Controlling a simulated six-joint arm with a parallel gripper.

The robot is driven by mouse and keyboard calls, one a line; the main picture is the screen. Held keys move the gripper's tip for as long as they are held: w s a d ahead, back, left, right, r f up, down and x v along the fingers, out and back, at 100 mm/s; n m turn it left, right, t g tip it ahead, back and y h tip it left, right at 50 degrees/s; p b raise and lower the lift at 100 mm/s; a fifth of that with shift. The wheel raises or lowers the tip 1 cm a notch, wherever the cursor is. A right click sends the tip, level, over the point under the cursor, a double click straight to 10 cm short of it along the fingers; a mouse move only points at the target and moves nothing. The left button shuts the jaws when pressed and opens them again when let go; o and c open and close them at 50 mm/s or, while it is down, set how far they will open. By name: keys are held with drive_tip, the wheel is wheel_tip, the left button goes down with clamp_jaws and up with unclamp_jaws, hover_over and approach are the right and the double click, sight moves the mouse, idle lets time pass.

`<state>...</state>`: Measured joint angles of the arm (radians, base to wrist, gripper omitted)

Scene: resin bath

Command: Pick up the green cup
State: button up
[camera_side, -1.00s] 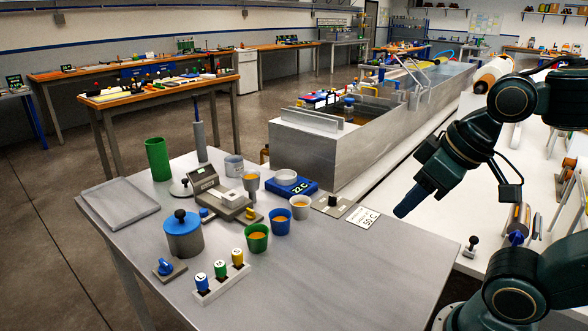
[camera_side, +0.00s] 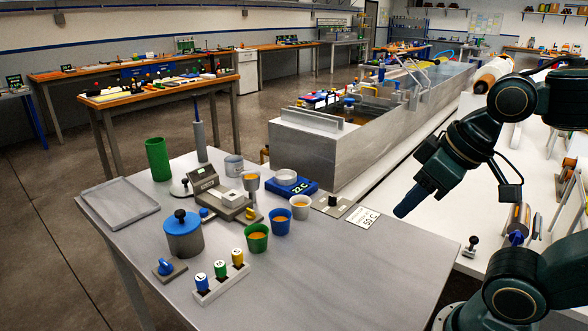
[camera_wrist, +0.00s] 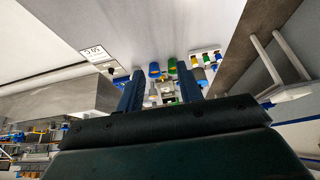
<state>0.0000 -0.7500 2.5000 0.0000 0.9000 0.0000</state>
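The green cup (camera_side: 257,239) stands upright on the grey metal table, with orange stuff inside. It stands in front of a blue cup (camera_side: 280,222) and a white cup (camera_side: 300,208). In the wrist view the green cup (camera_wrist: 172,66) shows small, beyond my fingers and beside the blue cup (camera_wrist: 154,70). My gripper (camera_side: 405,210) is raised in the air to the right of the cups, well apart from them. In the wrist view the two blue fingers of my gripper (camera_wrist: 160,72) are spread, with nothing held between them.
A row of labelled bottles (camera_side: 220,280) stands in front of the green cup. A lidded grey pot (camera_side: 184,240) and a scale (camera_side: 220,195) stand to its left. A taller green container (camera_side: 158,160) stands farther back. The table's front right is clear.

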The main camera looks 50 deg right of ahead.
drive_tip(key=o, duration=0.9)
drive_tip(key=shift+w, duration=0.1)
drive_tip(key=w+n+g+y, duration=0.2)
drive_tip(key=w+n, duration=0.5)
drive_tip(key=w, duration=1.2)
drive_tip(key=w+d+f+n, duration=0.1)
drive_tip(key=w+f+n, duration=0.1)
drive_tip(key=w+f, duration=0.1)
drive_tip(key=w+d+f+n+g+y, duration=0.1)
drive_tip(key=w+f+n, duration=0.1)
drive_tip(key=w+f, duration=0.2)
drive_tip(key=w+d+f+n+y, duration=0.1)
drive_tip(key=w+f+n, duration=0.1)
drive_tip(key=w, duration=0.4)
drive_tip(key=shift+w+f+n+g, duration=0.2)
drive_tip(key=shift+f+n+g, duration=0.15)
drive_tip(key=shift+f, duration=0.35)
drive_tip(key=shift+f, duration=0.1)
